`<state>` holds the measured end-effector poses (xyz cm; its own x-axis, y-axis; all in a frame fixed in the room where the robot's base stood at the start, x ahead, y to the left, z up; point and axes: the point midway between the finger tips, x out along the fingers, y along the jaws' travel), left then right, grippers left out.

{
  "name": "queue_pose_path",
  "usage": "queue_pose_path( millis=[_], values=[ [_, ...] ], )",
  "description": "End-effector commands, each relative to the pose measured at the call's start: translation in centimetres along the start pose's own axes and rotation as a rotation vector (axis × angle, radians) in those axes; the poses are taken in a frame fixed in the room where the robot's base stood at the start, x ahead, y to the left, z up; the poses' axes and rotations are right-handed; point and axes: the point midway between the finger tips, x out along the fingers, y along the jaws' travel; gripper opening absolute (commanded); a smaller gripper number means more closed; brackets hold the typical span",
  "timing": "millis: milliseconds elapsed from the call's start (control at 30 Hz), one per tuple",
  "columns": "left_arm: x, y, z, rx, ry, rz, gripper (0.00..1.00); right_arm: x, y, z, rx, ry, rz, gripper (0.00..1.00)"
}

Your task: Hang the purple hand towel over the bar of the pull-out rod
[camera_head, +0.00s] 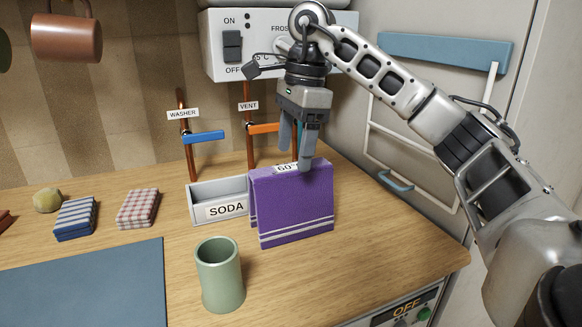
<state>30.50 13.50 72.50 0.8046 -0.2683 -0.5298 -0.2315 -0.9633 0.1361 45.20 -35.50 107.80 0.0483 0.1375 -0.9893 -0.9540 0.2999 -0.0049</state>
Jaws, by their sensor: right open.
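The purple hand towel (297,208) is draped in a folded, upright tent shape on the counter, with pale stripes near its lower edge. What lies under its fold is hidden. My right gripper (296,157) points down just above the towel's top fold. Its fingers are apart, and one fingertip overlaps the top edge; I cannot tell whether it touches. I cannot pick out the pull-out rod's bar with certainty. A white rail frame (412,148) with a blue top bar (445,53) is on the panel at the right. My left gripper is not in view.
A grey SODA tray (208,190) stands close left of the towel. A green cup (220,275) stands in front. WASHER (204,137) and VENT (265,127) levers rise behind. A striped cloth (75,218) and a checked cloth (138,208) lie left.

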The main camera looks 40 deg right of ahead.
Motion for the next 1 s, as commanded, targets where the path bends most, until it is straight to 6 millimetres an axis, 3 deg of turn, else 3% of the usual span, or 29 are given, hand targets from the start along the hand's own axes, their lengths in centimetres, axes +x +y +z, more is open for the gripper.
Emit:
queue_pose_path(
  millis=[33,100,300,1000],
  values=[
    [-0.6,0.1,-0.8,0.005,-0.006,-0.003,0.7,-1.9,0.0,0.1,0.0,0.0,-0.003,0.7],
    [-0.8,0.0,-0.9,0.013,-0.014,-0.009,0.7,-3.2,0.0,0.1,0.001,0.0,-0.003,0.7],
    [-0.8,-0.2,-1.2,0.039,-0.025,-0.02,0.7,-5.5,0.0,0.0,0.001,0.0,0.0,0.7],
    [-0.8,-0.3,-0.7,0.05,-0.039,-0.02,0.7,-5.7,0.0,0.0,0.0,0.0,0.001,0.7]
  ],
)
